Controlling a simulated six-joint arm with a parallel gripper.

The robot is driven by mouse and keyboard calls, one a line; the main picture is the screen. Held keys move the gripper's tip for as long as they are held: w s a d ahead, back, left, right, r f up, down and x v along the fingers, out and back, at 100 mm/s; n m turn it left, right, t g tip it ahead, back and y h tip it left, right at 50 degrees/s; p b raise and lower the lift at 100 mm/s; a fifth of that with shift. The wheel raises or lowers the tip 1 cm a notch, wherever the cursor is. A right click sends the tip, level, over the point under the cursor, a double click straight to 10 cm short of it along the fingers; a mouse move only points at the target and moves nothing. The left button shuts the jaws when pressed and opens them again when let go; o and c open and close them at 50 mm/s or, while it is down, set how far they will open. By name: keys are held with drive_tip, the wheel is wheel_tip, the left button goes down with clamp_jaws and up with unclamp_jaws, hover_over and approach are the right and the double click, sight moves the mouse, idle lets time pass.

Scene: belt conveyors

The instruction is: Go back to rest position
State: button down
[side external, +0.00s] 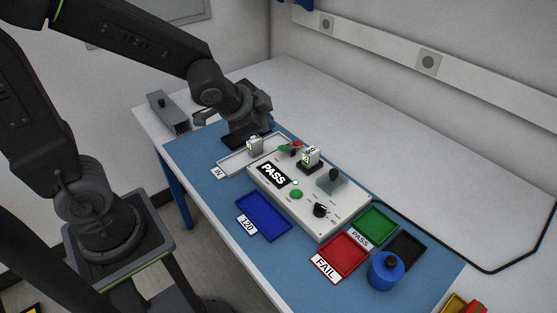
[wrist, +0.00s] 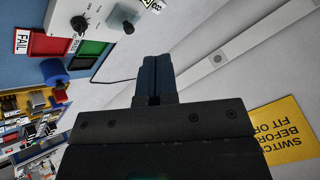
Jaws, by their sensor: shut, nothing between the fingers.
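My gripper (wrist: 157,62) is shut and empty in the wrist view, with its dark fingers pressed together and pointing up the picture. In the side external view my arm's end hangs over the far left part of the blue mat (side external: 216,199), behind the IN tray (side external: 232,164); the fingertips cannot be made out there. The white test box (side external: 330,221) stands on the mat and its display (side external: 273,174) reads PASS. A small white labelled part (side external: 310,157) sits upright on a black holder at the box's back edge. Another small pale part (side external: 255,146) stands at the IN tray.
A blue tray (side external: 263,222) marked 120, a red FAIL tray (side external: 345,252), a green PASS tray (side external: 377,221) and a black tray (side external: 407,247) lie around the box. A grey box (side external: 168,112) is at the back left.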

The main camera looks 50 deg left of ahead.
drive_tip(key=s+r+n+g, duration=0.1)
drive_tip(key=s+r+n, duration=0.2)
drive_tip(key=s, duration=0.4)
drive_tip(key=s+r+n+g, duration=0.1)
drive_tip(key=s+r+n, duration=0.2)
drive_tip(key=s, duration=0.4)
drive_tip(key=shift+s+d+r+n+g+h, duration=0.3)
drive_tip(key=shift+s+r+n+h, duration=0.1)
drive_tip(key=shift+r, duration=0.35)
